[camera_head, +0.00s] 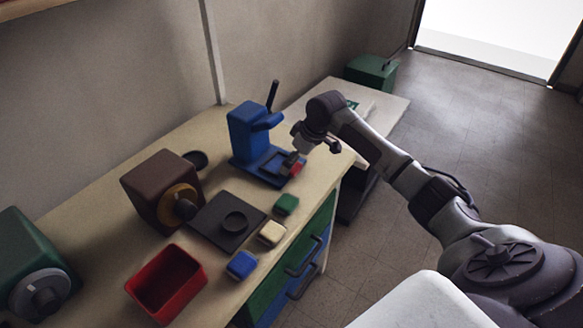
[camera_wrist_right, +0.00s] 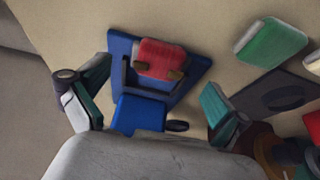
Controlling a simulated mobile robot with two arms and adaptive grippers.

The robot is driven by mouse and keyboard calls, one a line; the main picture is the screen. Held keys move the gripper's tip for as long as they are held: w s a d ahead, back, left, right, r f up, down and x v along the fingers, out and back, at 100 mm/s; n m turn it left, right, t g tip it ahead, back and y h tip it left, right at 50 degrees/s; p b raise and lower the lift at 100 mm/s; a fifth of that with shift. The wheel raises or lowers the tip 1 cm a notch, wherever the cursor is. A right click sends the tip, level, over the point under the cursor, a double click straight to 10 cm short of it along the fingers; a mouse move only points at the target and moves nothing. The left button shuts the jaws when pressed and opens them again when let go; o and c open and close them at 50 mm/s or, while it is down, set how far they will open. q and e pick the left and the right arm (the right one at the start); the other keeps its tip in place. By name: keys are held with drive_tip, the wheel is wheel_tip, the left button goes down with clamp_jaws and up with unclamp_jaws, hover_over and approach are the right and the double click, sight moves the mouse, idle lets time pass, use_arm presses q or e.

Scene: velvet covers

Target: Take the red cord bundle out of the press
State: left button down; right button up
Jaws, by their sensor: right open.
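The red cord bundle (camera_wrist_right: 160,56) lies on the blue base of the press (camera_wrist_right: 122,47), inside a dark raised frame, with two brown ties at its near edge. In the head view the red bundle (camera_head: 297,169) shows at the front of the blue press (camera_head: 246,134), partly hidden by my gripper. My right gripper (camera_head: 298,154) is above the press base. In the right wrist view its fingers (camera_wrist_right: 156,76) are spread wide on either side of the press, with nothing between the pads. My left gripper is not in view.
Green (camera_head: 286,204), cream (camera_head: 271,233) and blue (camera_head: 241,264) bundles line the bench's front edge. A dark plate (camera_head: 208,217), a brown machine (camera_head: 150,190), a red bin (camera_head: 166,282) and a green machine (camera_head: 25,255) stand left. A lower white table (camera_head: 385,108) adjoins the bench.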

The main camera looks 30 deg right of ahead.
drive_tip(key=x, duration=0.2)
drive_tip(key=shift+w+f, duration=0.2)
drive_tip(key=shift+f, duration=0.15)
drive_tip(key=c, duration=1)
drive_tip(key=shift+r, duration=0.15)
